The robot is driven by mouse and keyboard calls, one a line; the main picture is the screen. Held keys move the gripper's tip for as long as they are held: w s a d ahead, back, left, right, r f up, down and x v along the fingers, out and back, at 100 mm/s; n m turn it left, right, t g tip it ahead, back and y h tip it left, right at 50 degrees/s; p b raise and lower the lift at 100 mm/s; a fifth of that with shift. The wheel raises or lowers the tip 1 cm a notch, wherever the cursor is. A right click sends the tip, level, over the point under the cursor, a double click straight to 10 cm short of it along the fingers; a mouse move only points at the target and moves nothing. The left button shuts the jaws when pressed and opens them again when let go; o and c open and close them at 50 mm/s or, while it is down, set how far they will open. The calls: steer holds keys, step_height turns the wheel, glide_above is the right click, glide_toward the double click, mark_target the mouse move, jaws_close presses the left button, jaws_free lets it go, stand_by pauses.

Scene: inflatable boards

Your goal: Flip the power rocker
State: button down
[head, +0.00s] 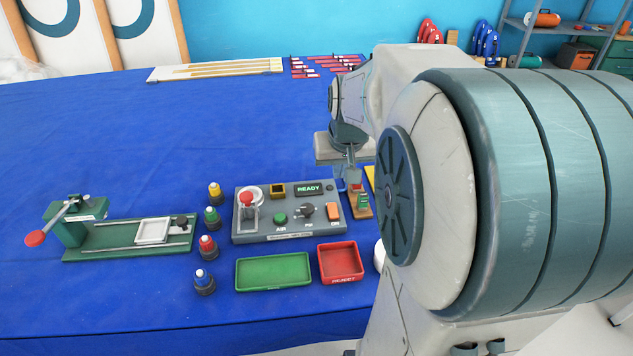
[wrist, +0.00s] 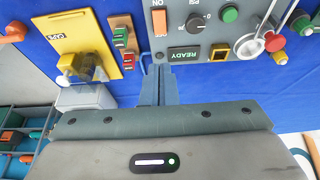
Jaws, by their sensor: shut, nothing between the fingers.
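The grey control panel (head: 290,229) lies on the blue table. An orange rocker (head: 332,211) sits at its right end; it also shows at the top of the wrist view (wrist: 159,22). A lit READY display (head: 308,188) is at the panel's back right. My gripper (head: 351,178) points down behind the panel's right end. In the wrist view its fingers (wrist: 159,72) are shut and empty, beside the panel's edge and apart from the orange rocker. I cannot tell their exact height. The rocker's tilt is too small to read.
A wooden strip with red and green parts (wrist: 124,42) stands beside the panel, near a yellow CAPS board (wrist: 84,30). A green tray (head: 273,272) and red tray (head: 340,262) lie in front. A green lever fixture (head: 128,240) is left. The table's back left is clear.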

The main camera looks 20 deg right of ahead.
mark_target(333, 206)
steer(key=x, duration=0.4)
steer(key=p+x, duration=0.1)
steer(key=x, duration=0.9)
steer(key=shift+s+a+f, duration=0.15)
steer(key=shift+s, duration=0.25)
steer(key=shift+p, duration=0.35)
